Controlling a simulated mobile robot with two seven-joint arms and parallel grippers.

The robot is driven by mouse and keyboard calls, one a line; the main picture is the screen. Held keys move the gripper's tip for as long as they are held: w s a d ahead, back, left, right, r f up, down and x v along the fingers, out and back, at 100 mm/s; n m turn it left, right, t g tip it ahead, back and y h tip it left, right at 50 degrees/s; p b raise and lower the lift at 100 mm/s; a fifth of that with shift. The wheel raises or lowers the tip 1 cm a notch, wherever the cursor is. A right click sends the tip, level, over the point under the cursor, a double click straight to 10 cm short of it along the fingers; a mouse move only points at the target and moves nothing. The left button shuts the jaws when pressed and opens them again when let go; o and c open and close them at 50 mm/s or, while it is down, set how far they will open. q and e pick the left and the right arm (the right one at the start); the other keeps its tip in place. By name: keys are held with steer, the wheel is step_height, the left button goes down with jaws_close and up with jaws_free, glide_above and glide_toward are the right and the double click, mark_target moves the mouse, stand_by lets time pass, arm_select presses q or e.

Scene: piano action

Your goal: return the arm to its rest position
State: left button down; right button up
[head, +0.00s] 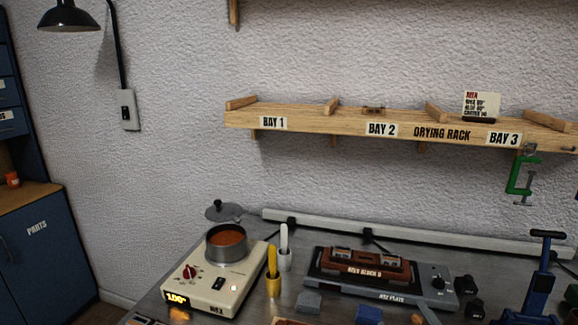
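Neither of my grippers shows in the head view, and no arm can be made out. The view looks over a grey workbench (150,308) against a white textured wall. What either gripper holds, if anything, cannot be seen.
A cream heater (208,287) with a metal pot (227,244) stands at the bench's left. A hot plate (385,293) carries a brown block (366,268). A blue upright tool (541,275) stands at right. A wooden drying rack (335,119) with a green clamp (519,173) hangs above.

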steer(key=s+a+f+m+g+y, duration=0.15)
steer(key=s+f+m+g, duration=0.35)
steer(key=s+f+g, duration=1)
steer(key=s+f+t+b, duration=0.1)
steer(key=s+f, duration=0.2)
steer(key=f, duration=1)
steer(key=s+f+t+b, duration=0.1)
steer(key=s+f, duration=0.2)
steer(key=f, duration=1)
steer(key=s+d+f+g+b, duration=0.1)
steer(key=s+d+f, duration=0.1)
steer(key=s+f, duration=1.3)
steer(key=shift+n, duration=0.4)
